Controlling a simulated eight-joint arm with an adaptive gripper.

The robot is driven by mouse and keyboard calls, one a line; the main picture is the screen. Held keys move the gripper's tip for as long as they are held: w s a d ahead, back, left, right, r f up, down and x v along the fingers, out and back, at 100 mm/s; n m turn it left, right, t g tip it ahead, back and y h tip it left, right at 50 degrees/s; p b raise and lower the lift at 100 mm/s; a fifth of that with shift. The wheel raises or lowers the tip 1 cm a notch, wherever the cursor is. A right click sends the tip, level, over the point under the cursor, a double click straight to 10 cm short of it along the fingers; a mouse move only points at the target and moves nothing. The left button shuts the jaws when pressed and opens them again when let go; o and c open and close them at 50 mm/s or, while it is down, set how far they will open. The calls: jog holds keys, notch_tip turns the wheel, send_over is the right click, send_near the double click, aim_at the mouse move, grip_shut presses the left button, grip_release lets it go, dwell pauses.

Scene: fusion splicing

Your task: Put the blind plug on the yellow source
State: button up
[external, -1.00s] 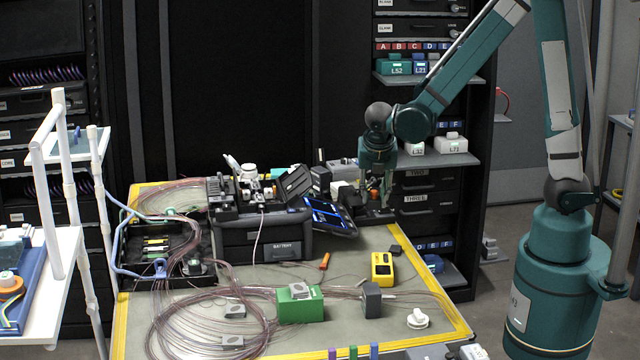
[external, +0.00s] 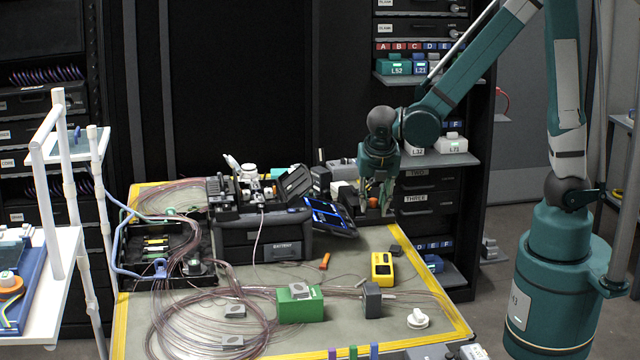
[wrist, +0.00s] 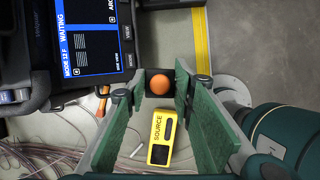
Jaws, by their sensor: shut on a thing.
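The yellow source (external: 383,268) stands on the grey mat, right of centre. In the wrist view the yellow source (wrist: 161,138) lies beyond my fingers, with its SOURCE label readable. My gripper (external: 375,203) is above the back right of the mat, behind the source and apart from it. In the wrist view my gripper (wrist: 162,88) has its green fingers on either side of a dark piece with a round orange knob (wrist: 160,84), seemingly the blind plug. It is shut on this piece.
The fusion splicer (external: 262,232) with its tilted screen (external: 328,215) stands left of my gripper. A small black block (external: 395,250) lies behind the source. A grey block (external: 372,300), a green block (external: 299,304) and a white knobbed piece (external: 418,319) stand nearer the front.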

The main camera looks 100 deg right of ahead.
notch_tip(320, 180, up, 2)
jog(key=n, duration=0.1)
send_over(381, 261)
jog(key=shift+a+r+t+p, duration=0.2)
jog(key=shift+a+t+p, duration=0.15)
jog(key=shift+a, duration=0.55)
jog(key=shift+f+b, duration=0.65)
jog(key=shift+f, duration=2.3)
jog(key=shift+f, duration=0.1)
jog(key=shift+f+b, duration=0.55)
jog(key=shift+f, duration=1.45)
jog(key=shift+f, duration=0.15)
